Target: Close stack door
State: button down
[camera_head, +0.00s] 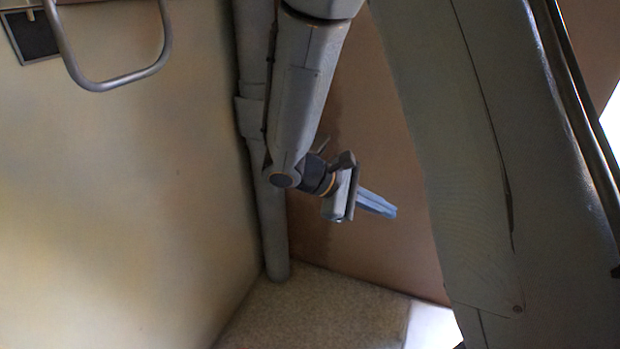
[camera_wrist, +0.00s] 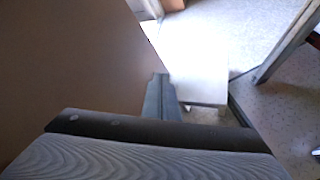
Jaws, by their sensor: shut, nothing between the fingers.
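My gripper (camera_head: 388,209) is shut and empty, its blue-grey fingers together and pointing right and slightly down. Behind it is a flat brown panel (camera_head: 365,245), which may be the stack door; I cannot tell its hinge or latch. In the wrist view the closed fingers (camera_wrist: 160,82) show beside the brown panel (camera_wrist: 70,55), which fills the left side. I cannot tell whether they touch it.
A cream wall (camera_head: 120,190) with a metal loop rail (camera_head: 115,84) stands at left. A grey pipe (camera_head: 270,215) runs down the corner. A pale floor (camera_head: 315,310) lies below. The wrist view shows a white ledge (camera_wrist: 195,85) and open floor (camera_wrist: 225,30) beyond.

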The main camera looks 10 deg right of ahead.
aim_at(320, 140)
jog(key=w+a+f+n+t+h+b, duration=0.2)
jog(key=w+a+f+n+t+b, duration=0.15)
jog(key=w, duration=0.35)
jog(key=w+a+f+n+t+h+b, duration=0.2)
jog(key=w+a+f+t+b, duration=0.15)
jog(key=w, duration=0.45)
jog(key=w+a+f+n+t+y+b, duration=0.2)
jog(key=w+a+f+n+t+b, duration=0.25)
jog(key=w+a+t, duration=0.6)
jog(key=w+d+r+g+b, duration=0.1)
jog(key=w+d+r+b, duration=0.2)
jog(key=d+r, duration=0.3)
jog(key=shift+w+d+g, duration=0.35)
jog(key=shift+w+d, duration=0.2)
jog(key=shift+d, duration=0.1)
jog(key=shift+a, duration=0.1)
